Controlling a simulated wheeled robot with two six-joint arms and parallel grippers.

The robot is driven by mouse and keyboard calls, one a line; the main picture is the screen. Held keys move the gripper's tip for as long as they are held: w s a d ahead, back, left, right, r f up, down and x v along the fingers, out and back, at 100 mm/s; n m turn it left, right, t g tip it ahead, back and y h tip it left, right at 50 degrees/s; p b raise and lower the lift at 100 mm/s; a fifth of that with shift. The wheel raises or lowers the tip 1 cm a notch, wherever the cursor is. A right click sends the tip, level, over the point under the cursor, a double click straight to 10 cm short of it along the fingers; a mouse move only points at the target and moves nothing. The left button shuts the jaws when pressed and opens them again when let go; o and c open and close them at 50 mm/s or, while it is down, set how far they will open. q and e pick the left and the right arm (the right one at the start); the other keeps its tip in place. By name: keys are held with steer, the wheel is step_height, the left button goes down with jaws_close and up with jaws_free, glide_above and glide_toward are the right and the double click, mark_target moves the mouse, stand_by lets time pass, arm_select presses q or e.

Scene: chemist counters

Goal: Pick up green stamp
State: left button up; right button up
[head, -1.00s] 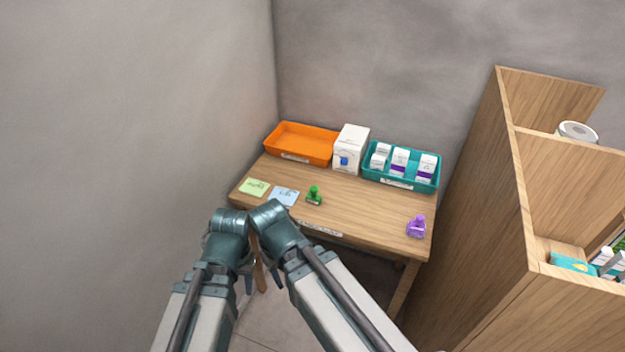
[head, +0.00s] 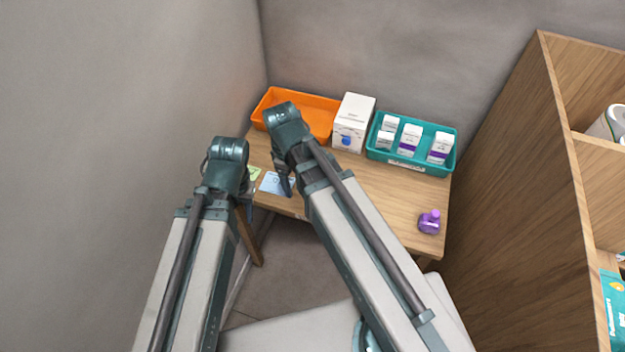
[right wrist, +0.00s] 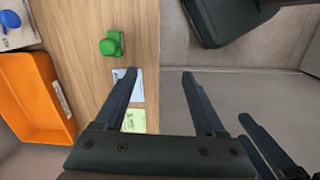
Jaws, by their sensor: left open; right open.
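The green stamp (right wrist: 112,44) stands on the wooden desk (head: 385,200), seen in the right wrist view ahead and left of my right gripper (right wrist: 158,76). In the head view my right arm hides the stamp. My right gripper (head: 287,188) is open and empty near the desk's front edge, apart from the stamp. My left gripper (head: 248,210) is open and empty, further left, by the desk's front left corner.
A blue card (head: 271,184) and a green note (head: 254,173) lie at the desk's left. An orange tray (head: 318,103), a white box (head: 353,120) and a teal tray (head: 405,166) line the back. A purple stamp (head: 429,222) stands right. Wooden shelving (head: 510,170) rises beyond.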

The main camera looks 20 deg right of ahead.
steer(key=w+d+r+n+p, duration=0.1)
steer(key=w+d+r+n, duration=0.1)
steer(key=w+d+n, duration=0.6)
steer(key=shift+n+y, duration=0.4)
steer(key=shift+n, duration=0.3)
steer(key=f+b, duration=0.2)
steer(key=f, duration=0.1)
steer(key=f+b, duration=0.6)
steer(key=shift+w+a, duration=0.25)
steer(key=shift+a, duration=0.15)
steer(key=f+b, duration=0.1)
steer(key=b, duration=0.1)
steer(key=f+b, duration=0.1)
steer(key=f, duration=0.1)
steer(key=f+b, duration=0.2)
steer(key=shift+s+f+b, duration=0.1)
steer(key=shift+s+b, duration=0.2)
steer(key=shift+s, duration=0.05)
steer(key=shift+c, duration=0.4)
jaws_close()
